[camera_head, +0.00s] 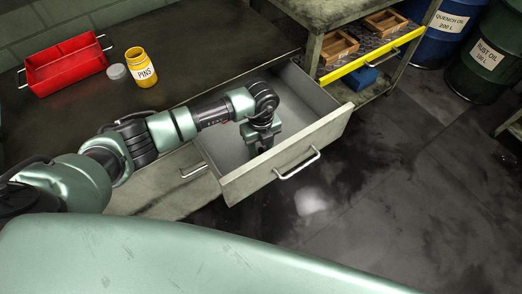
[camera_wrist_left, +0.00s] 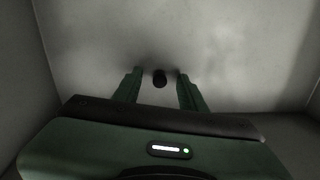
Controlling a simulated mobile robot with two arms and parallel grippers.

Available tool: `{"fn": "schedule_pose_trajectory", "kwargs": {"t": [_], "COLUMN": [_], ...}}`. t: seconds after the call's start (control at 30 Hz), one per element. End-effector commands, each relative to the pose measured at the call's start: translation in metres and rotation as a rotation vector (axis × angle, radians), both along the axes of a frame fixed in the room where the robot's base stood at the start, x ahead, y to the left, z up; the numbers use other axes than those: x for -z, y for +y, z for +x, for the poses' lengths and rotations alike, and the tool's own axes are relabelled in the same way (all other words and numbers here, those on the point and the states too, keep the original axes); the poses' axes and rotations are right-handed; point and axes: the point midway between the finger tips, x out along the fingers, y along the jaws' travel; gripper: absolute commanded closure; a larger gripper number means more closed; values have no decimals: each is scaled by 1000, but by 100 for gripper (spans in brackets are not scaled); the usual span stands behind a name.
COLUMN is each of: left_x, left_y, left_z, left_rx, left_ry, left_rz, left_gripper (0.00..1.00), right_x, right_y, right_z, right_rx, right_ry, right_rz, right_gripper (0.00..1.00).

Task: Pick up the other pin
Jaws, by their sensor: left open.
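My left gripper (camera_head: 262,143) is down inside an open grey drawer (camera_head: 318,133) in the head view. In the left wrist view its two green fingers (camera_wrist_left: 159,88) are apart, pointing at the drawer floor. The head view does not show this piece, as my gripper hides that spot. A yellow jar labelled PINS (camera_head: 141,68) stands open on the workbench. My right gripper is not in view.
A grey lid (camera_head: 117,72) and a red tray (camera_head: 66,66) are on the bench (camera_head: 60,125). The drawer walls rise close around my gripper. A shelf cart with wooden boxes (camera_head: 338,47) and a blue box (camera_head: 362,79) stands beyond. Oil drums (camera_head: 487,60) are at the back right.

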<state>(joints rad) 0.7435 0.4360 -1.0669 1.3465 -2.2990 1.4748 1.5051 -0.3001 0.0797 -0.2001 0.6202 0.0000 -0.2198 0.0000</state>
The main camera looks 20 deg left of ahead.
Motion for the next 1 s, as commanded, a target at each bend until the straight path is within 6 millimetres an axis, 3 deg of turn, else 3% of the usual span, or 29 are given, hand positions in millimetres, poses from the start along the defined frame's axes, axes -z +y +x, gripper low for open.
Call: {"fn": "schedule_pose_trajectory", "kwargs": {"t": [0.07, 0.2, 0.67, 0.87, 1.0], "left_x": [0, 0, -7, -34, -70], "left_y": [0, 0, 1, 0, 0], "left_z": [0, 0, 1, 1, 2], "left_rx": [0, 0, -2, 1, 1], "left_ry": [0, 0, -1, -4, -6], "left_rz": [0, 0, 1, -1, -1], "left_gripper": [64, 100, 100, 100, 100], "right_x": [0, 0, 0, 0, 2], "right_y": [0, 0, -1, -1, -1], "right_z": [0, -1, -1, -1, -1], "right_rx": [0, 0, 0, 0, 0], "right_ry": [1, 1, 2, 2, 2], "right_rz": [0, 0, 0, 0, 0], "right_gripper": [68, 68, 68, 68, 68]}}
